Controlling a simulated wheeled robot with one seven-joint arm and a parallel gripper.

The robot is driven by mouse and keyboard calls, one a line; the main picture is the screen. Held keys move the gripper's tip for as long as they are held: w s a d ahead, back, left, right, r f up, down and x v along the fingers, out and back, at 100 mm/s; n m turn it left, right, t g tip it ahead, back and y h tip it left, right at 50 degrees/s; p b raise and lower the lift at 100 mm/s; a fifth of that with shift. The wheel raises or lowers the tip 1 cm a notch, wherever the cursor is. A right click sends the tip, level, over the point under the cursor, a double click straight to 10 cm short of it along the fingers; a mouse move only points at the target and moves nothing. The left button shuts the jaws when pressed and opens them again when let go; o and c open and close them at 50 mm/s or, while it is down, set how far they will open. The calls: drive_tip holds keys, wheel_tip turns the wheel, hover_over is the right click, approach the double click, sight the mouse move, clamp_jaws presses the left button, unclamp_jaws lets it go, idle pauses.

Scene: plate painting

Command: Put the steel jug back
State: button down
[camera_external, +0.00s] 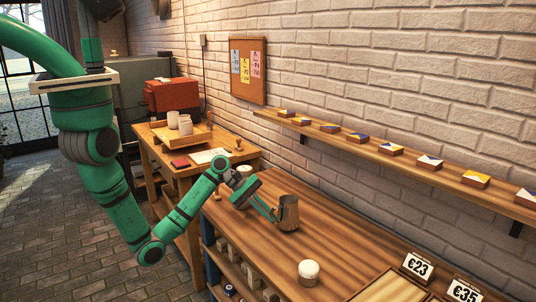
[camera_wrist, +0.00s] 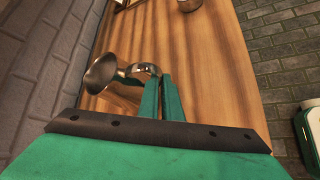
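The steel jug (camera_external: 289,213) appears upright on the wooden table, near its back end by the brick wall. In the wrist view the jug's flared metal rim (camera_wrist: 101,73) shows left of my fingertips. My gripper (camera_external: 272,214) reaches the jug's left side. Its green fingers (camera_wrist: 161,82) are nearly together, with only a narrow gap, and their tips meet the jug at what looks like its handle. The exact grip point is partly hidden. I cannot tell whether the jug's base touches the table.
A white-topped pot (camera_external: 308,271) stands nearer on the table, by a wooden tray (camera_external: 372,292) and price cards (camera_external: 417,267). A wall shelf (camera_external: 405,164) with small boxes runs above. A side table (camera_external: 162,133) with cups stands behind. Bare tabletop lies between jug and pot.

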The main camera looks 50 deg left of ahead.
drive_tip(key=shift+f, duration=0.75)
drive_tip(key=c, duration=2)
unclamp_jaws()
drive_tip(key=shift+f, duration=0.1)
drive_tip(key=shift+a+r, duration=0.25)
drive_tip(key=shift+r, duration=0.05)
drive_tip(key=v, duration=1.1)
drive_tip(key=shift+s+a+r, duration=0.1)
drive_tip(key=shift+s+a, duration=0.05)
drive_tip(key=shift+s, duration=0.1)
